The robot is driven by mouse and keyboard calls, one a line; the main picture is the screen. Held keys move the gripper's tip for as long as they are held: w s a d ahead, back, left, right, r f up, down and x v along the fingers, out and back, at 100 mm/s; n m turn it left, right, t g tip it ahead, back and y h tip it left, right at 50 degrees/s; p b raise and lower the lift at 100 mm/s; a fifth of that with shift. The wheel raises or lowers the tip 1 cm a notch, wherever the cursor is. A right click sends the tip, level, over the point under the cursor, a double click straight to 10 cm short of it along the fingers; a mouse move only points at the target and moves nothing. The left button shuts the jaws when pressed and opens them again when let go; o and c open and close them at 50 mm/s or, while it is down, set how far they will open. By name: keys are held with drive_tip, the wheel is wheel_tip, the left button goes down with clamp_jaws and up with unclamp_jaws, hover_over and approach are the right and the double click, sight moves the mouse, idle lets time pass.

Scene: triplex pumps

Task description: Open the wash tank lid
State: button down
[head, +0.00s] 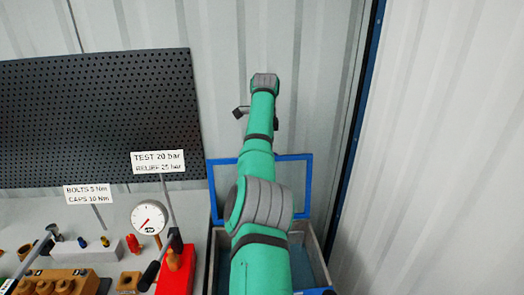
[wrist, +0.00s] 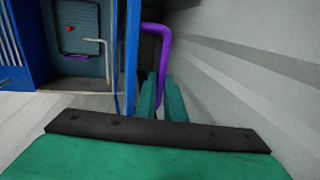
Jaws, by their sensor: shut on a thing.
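In the head view the wash tank (head: 212,262) stands behind my arm, a grey box with a blue-green inside showing at the right. Its blue-framed lid (head: 222,163) is raised, standing roughly upright at the back of the tank. My arm covers the middle of both. In the wrist view my gripper (wrist: 161,92) has its two green fingers shut around a purple bar handle (wrist: 160,32). The handle bends down beside a blue edge (wrist: 131,55) that looks like the lid frame. The fingers do not show clearly in the head view.
A black pegboard (head: 90,115) hangs on the wall at left. Below it a bench holds a pressure gauge (head: 149,217), a red block (head: 176,275) and several small parts. A corrugated wall (head: 440,130) stands close on the right.

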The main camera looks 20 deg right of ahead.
drive_tip(key=shift+w+a+f, duration=0.1)
drive_tip(key=shift+w+a, duration=0.25)
drive_tip(key=shift+w, duration=0.25)
drive_tip(key=shift+d, duration=0.1)
drive_tip(key=c, duration=1.9)
unclamp_jaws()
drive_tip(key=shift+o, duration=0.3)
drive_tip(key=shift+d, duration=0.15)
wheel_tip(320, 180, up, 8)
drive_tip(key=s, duration=0.1)
drive_tip(key=shift+s+f, duration=0.2)
drive_tip(key=shift+s, duration=0.05)
